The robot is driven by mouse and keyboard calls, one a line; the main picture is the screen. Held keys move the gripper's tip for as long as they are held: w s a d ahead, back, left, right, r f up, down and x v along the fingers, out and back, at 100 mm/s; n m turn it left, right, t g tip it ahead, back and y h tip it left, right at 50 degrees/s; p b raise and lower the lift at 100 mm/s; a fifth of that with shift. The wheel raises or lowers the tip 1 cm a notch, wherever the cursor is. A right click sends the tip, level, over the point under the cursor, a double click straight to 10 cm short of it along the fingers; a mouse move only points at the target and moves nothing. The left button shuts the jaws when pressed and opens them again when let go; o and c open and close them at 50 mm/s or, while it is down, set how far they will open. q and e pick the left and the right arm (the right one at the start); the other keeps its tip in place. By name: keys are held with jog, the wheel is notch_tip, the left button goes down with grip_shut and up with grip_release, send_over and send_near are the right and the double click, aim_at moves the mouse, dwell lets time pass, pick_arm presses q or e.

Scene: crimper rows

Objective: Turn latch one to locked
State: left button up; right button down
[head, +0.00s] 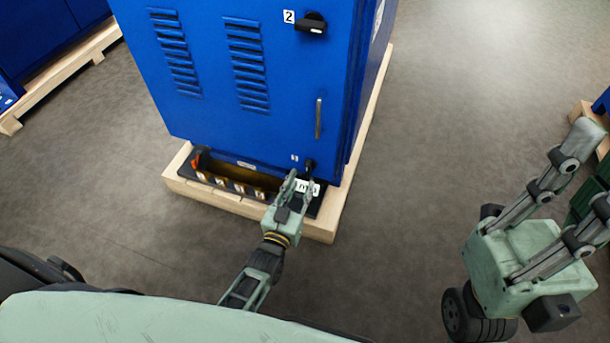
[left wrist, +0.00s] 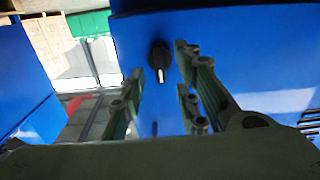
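A tall blue cabinet (head: 275,100) carries a black latch marked 2 (head: 311,24) near its top, its grip lying roughly crosswise. A second black latch (head: 309,165) is low on the door beside a small label, too small to read surely. In the left wrist view this low latch (left wrist: 160,58) has a pale-tipped grip pointing down the picture. My left gripper (head: 300,178) is open just in front of it, fingers to either side in the wrist view; contact cannot be told. My right gripper (head: 594,172) is open and empty at the right, away from the cabinet.
The cabinet stands on a wooden pallet (head: 335,215). A black tray (head: 235,187) with labelled slots sits along its foot, left of my left gripper. A vertical door handle (head: 318,118) sits above the low latch. Grey floor (head: 440,130) is clear to the right.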

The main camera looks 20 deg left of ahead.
pick_arm(q)
jog(key=s, duration=0.7)
jog(key=shift+s+a, duration=0.1)
jog(key=shift+a, duration=0.05)
